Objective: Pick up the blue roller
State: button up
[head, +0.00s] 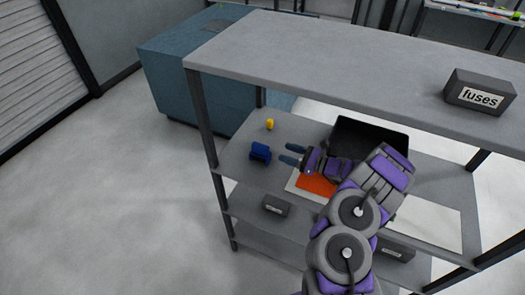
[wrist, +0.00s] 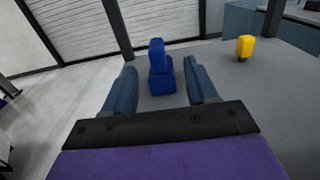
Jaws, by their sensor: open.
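The blue roller (head: 260,152) rests on the middle shelf near its left end in the head view. In the wrist view the blue roller (wrist: 160,70) stands ahead, between the lines of the two fingers and slightly beyond their tips. My gripper (head: 288,154) is just to the right of the roller in the head view, its fingers pointing left toward it. In the wrist view my gripper (wrist: 162,72) is open, with a finger on each side and nothing held. Whether the fingertips overlap the roller's near edge is hard to tell.
A yellow object (head: 269,124) stands behind the roller; it also shows in the wrist view (wrist: 244,47). A black bin (head: 370,135) and an orange sheet (head: 316,185) are near my arm. The upper shelf (head: 330,58) overhangs, bearing a fuses box (head: 480,92). A shelf post (head: 202,118) stands at left.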

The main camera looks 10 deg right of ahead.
aim_at(260, 145)
jog(key=x, duration=0.5)
jog(key=shift+s+a+b, duration=0.1)
jog(key=shift+a+b, duration=0.2)
jog(key=shift+a, duration=0.3)
jog(key=shift+b+x, duration=0.55)
jog(key=shift+x, duration=1.95)
jog(key=shift+w+a+f, duration=0.1)
jog(key=shift+w+a, duration=0.2)
jog(key=shift+a, duration=0.2)
jog(key=shift+d, duration=0.5)
jog(key=c, duration=0.6)
jog(key=shift+a, duration=0.35)
grip_shut()
